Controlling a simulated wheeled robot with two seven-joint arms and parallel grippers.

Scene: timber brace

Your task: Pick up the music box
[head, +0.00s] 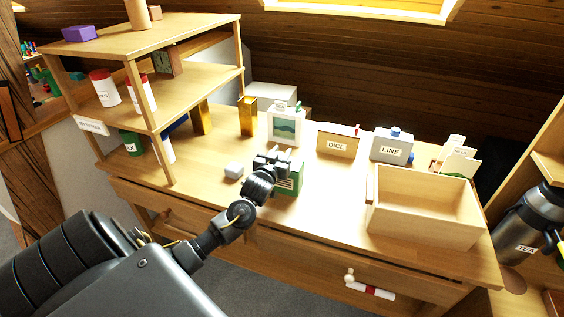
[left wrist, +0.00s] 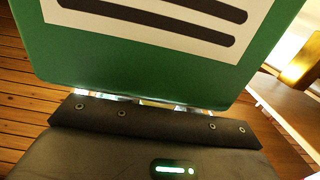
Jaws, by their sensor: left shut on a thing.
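My left gripper (head: 272,160) is shut on a green box (head: 291,181) over the front part of the desk. The box has a white panel with dark bars on its face. In the left wrist view the green box (left wrist: 140,75) fills the upper part, close against the gripper. The gripper hides part of the box in the head view, and I cannot tell whether its base touches the desk. No readable label says which object is the music box. My right gripper is not in view.
A small grey block (head: 234,170) lies just left of the gripper. A white picture box (head: 286,126), a DICE box (head: 338,143) and a LINE box (head: 391,148) stand behind. An open wooden tray (head: 420,222) is at right, shelves (head: 190,85) at left. Desk between is clear.

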